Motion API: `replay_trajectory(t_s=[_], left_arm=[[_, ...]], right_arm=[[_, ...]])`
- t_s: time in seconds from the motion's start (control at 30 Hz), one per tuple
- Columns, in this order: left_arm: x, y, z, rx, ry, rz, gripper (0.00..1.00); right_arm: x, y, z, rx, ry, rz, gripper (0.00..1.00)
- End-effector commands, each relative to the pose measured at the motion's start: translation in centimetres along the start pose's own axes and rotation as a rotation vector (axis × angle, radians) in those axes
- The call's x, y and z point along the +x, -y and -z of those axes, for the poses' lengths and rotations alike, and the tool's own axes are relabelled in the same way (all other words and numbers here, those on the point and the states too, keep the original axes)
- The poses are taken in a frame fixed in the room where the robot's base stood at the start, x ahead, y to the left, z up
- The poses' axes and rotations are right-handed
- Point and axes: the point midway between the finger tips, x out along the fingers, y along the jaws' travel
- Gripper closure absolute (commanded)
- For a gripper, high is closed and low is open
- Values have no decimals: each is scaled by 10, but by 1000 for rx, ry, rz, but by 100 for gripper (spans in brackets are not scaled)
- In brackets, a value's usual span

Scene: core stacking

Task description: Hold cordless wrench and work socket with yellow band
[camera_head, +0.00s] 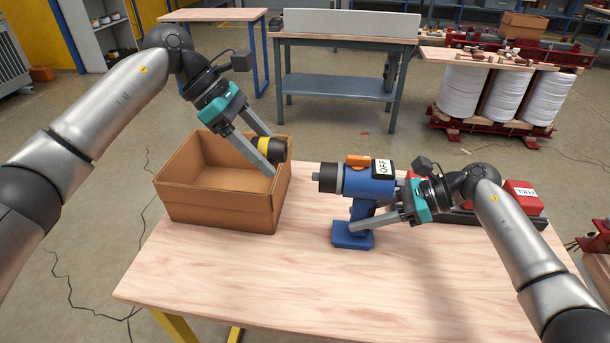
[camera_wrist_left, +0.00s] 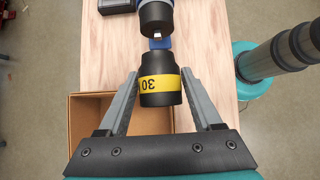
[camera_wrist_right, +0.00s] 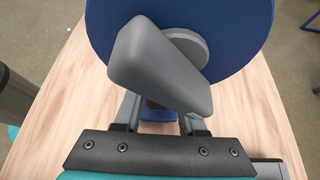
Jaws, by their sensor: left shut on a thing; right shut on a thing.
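The work socket (camera_wrist_left: 160,88) is black with a yellow band marked 30. My left gripper (camera_head: 271,158) is shut on it and holds it above the right side of the cardboard box; the socket also shows in the head view (camera_head: 273,149). The cordless wrench (camera_head: 368,186) is blue and black with an orange part and a label reading OFF. It is upright, its base at the tabletop; I cannot tell if it touches. My right gripper (camera_head: 358,222) is shut on its handle. In the right wrist view the wrench body (camera_wrist_right: 235,30) hides most of the grip.
An open cardboard box (camera_head: 222,213) stands on the left of the wooden table (camera_head: 290,290). A red item marked FULL (camera_head: 523,197) lies behind my right arm. The front of the table is clear. A grey workbench (camera_head: 340,68) stands behind.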

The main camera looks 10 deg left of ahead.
Motion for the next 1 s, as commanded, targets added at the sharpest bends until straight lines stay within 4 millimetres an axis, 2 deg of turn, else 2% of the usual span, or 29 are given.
replay_trajectory(t_s=[0.43, 0.8, 0.83, 1.0], left_arm=[[-33, 0, -15, 0, 1, -2, 100], [-38, 0, -17, -1, 1, -1, 100], [-38, 0, -17, -1, 1, -1, 100], [-37, 0, -17, -1, 1, -1, 100]], right_arm=[[0, 0, 0, -1, 1, -1, 100], [0, 0, 0, 0, 1, -1, 100], [0, 0, 0, 0, 1, -1, 57], [0, 0, 0, 0, 1, -1, 38]])
